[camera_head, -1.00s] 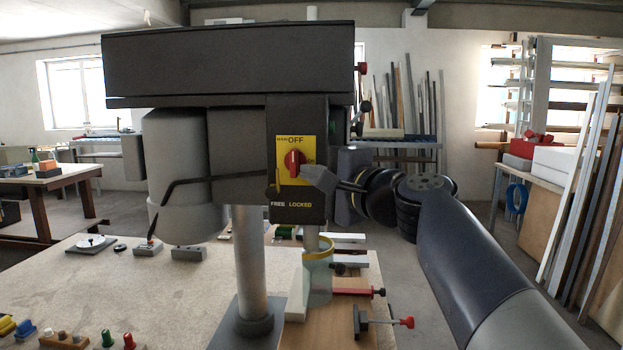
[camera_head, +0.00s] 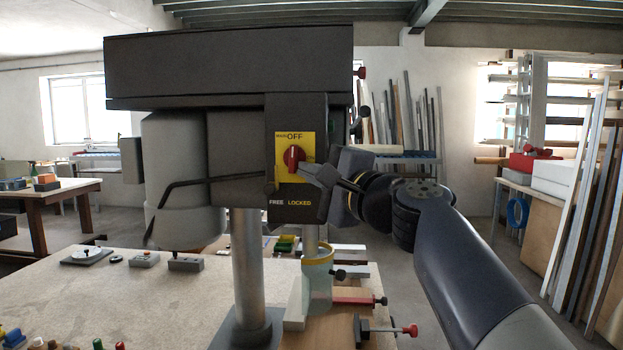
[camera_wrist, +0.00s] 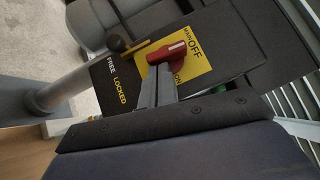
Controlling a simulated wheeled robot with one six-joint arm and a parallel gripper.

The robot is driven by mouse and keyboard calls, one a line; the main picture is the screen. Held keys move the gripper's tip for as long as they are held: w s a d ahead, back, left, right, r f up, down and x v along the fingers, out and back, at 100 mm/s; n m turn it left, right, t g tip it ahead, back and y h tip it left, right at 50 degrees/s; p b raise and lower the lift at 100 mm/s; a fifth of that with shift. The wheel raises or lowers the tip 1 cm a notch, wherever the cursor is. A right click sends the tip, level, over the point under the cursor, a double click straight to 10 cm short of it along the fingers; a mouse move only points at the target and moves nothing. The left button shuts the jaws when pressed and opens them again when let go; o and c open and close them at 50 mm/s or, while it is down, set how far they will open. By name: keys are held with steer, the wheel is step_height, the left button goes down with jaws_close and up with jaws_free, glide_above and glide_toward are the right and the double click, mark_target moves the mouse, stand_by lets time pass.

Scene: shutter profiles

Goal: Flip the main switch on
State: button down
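The main switch is a red rotary knob (camera_head: 293,158) on a yellow plate (camera_head: 308,146), on the dark front panel of a column-mounted machine. Its handle stands nearly upright, pointing towards the OFF label.
The machine's grey column (camera_head: 246,270) stands on a pale workbench (camera_head: 140,300).

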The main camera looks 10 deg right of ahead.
mark_target(286, 162)
steer(key=f+m+t+b, duration=0.1)
steer(key=m+t+b, duration=0.1)
steer(key=b, duration=0.5)
steer(key=a+f+m+t+h+b, duration=0.1)
steer(key=m+t+b, duration=0.1)
steer(key=m+b, duration=0.2)
steer(key=a+m+t+h+b, duration=0.1)
steer(key=m+t+b, duration=0.2)
steer(key=b, duration=0.7)
steer(key=shift+w+a+f+m, duration=0.15)
steer(key=shift+w+f+m, duration=0.1)
steer(key=shift+f+m, duration=0.2)
steer(key=m+t+h+b, duration=0.1)
steer(key=m+h+b, duration=0.1)
steer(key=m+b, duration=0.1)
steer(key=a+m+t+h+b, duration=0.1)
steer(key=m+h+b, duration=0.2)
steer(key=shift+w+a+r+t, duration=0.1)
steer(key=shift+r+t, duration=0.1)
steer(key=shift+t, duration=0.2)
steer(key=m+h, duration=0.1)
steer(key=m+h+b, duration=0.1)
steer(key=m, duration=0.1)
steer(key=shift+a+r, duration=0.15)
steer(key=shift+a+r+m+t+h, duration=0.1)
steer(key=shift+r+m+t+h, duration=0.15)
steer(key=shift+h, duration=0.35)
steer(key=shift+f, duration=0.2)
